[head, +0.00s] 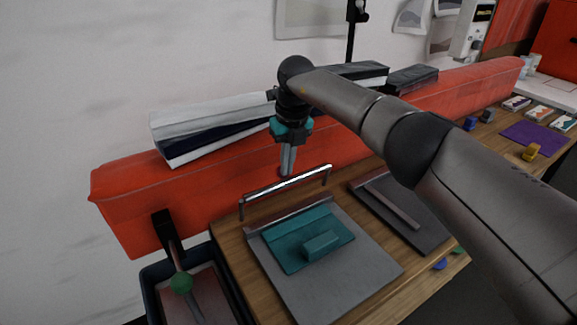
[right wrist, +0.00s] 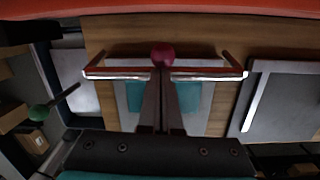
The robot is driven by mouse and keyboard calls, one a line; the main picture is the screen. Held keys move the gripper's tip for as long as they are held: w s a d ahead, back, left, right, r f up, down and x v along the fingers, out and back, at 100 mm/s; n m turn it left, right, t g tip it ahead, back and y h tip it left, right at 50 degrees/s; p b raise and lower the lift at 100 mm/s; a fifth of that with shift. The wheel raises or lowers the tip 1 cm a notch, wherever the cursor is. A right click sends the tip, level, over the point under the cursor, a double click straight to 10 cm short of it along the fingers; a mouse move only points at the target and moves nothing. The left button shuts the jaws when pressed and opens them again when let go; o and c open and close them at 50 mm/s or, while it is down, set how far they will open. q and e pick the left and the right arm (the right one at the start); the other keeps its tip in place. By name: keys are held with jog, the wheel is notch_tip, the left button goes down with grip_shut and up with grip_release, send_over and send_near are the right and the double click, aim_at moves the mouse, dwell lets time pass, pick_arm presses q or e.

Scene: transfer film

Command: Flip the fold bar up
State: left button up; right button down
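The fold bar (head: 285,183) is a thin metal handle on two short posts, behind a grey plate (head: 345,275) with a teal sheet and a teal block (head: 321,246) on it. My right gripper (head: 287,172) points down at the middle of the bar. In the right wrist view the bar (right wrist: 110,73) shows on both sides of my fingers (right wrist: 164,72), which hide its middle. The fingers are close together and look shut. A dark red ball knob (right wrist: 163,54) shows just beyond their tips. I cannot tell whether they touch the bar or the knob.
A long red beam (head: 135,205) runs behind the table, with black and white boxes (head: 215,120) on top. A second grey plate (head: 420,235) with a bar lies right of the first. A green-knobbed lever (head: 181,283) and bin (head: 235,290) stand at the left.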

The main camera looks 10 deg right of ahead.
jog(key=r, duration=0.4)
jog(key=w+r, duration=0.1)
jog(key=r, duration=0.1)
jog(key=shift+a+r, duration=0.1)
jog(key=shift+r, duration=0.15)
pick_arm(q)
jog(key=shift+w+a+r+p, duration=0.1)
jog(key=shift+w+r+p, duration=0.05)
jog(key=shift+r+p, duration=0.35)
pick_arm(e)
notch_tip(320, 180, up, 8)
jog(key=s+d, duration=0.1)
jog(key=s, duration=0.1)
jog(key=shift+s, duration=0.25)
jog(key=shift+s+d, duration=0.1)
